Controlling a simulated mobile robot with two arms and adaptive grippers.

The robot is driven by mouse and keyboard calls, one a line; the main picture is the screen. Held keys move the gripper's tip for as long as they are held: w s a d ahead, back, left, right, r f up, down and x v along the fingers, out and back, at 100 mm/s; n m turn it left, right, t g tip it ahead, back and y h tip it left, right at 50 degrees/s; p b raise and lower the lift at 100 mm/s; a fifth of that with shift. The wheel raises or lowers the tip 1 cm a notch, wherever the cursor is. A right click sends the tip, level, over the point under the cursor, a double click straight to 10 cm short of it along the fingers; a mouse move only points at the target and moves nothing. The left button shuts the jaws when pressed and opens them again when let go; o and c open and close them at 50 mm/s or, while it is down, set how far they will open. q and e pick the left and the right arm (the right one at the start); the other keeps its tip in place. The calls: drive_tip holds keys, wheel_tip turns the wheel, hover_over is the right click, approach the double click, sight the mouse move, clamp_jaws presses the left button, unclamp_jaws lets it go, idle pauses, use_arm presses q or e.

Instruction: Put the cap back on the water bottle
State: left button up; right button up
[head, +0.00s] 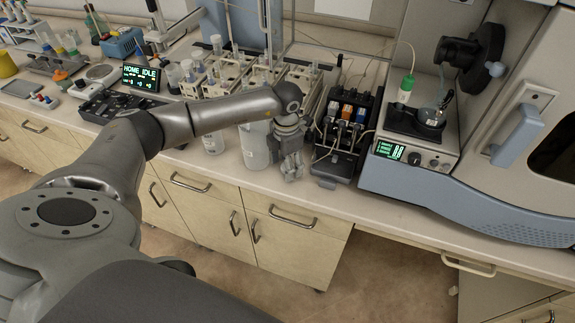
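A whitish translucent container (257,150), which looks like the water bottle, stands near the front edge of the bench. Its top is hidden behind my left arm, so I cannot tell whether a cap is on it. My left gripper (292,174) points down just right of this container, close to the bench's front edge. Its fingers look close together, but their gap and anything between them are too small to make out. I cannot pick out a loose cap. My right gripper is not in view.
A black pump unit (345,130) with coloured blocks stands close right of my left gripper. The spectrometer (470,190) fills the right side. White racks (225,76) stand behind my arm. A small green-capped bottle (405,90) is on the instrument.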

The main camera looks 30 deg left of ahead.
use_arm(q)
drive_tip(key=c, duration=0.7)
drive_tip(key=shift+c, duration=0.2)
drive_tip(key=shift+r, duration=0.1)
drive_tip(key=shift+r, duration=0.6)
drive_tip(key=s+d+r+b, duration=0.5)
drive_tip(key=s+d+r, duration=0.3)
drive_tip(key=s+r, duration=0.3)
drive_tip(key=shift+d+r, duration=0.3)
drive_tip(key=shift+r, duration=0.05)
